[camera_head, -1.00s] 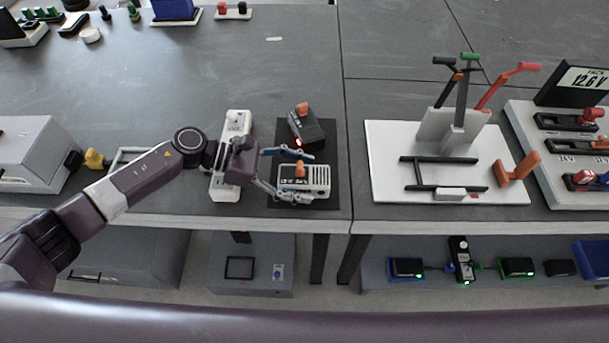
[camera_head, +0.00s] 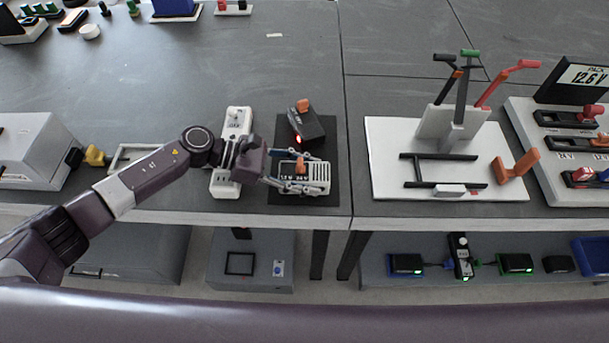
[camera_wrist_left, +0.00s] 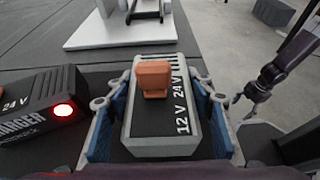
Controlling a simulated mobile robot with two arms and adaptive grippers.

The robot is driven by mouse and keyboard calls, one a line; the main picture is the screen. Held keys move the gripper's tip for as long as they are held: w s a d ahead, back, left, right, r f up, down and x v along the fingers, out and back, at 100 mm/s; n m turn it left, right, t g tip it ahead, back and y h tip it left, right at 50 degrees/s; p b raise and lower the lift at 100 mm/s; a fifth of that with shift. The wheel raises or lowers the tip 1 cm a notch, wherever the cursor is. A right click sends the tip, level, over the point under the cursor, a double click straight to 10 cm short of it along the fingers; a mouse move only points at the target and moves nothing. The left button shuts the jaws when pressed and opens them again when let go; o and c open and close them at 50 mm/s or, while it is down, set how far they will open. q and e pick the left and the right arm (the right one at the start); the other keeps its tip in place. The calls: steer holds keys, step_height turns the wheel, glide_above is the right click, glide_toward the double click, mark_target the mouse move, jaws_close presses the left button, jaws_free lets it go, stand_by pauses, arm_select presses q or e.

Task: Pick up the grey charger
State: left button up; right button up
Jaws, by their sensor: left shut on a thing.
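The grey charger (camera_head: 318,174) sits on a black mat (camera_head: 328,137) near the front edge of the table. It has an orange knob on top and 12 V and 24 V marks. My left gripper (camera_head: 300,173) is shut on it, with one finger along each long side. In the left wrist view the charger (camera_wrist_left: 162,115) lies between the blue-padded fingers. Whether it is lifted off the mat I cannot tell. A black charger (camera_head: 307,126) with an orange knob and a lit red lamp stands just behind it.
A white power strip (camera_head: 232,140) lies left of the mat, beneath my left wrist. A white board (camera_head: 390,150) with a tool stand is at the right, across the table seam. A voltage display (camera_head: 580,80) stands at the far right.

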mark_target(309, 172)
arm_select(q)
steer(key=shift+r, duration=0.1)
step_height(309, 172, up, 20)
steer(key=b, duration=0.2)
stand_by(0.3)
steer(key=shift+b, duration=0.4)
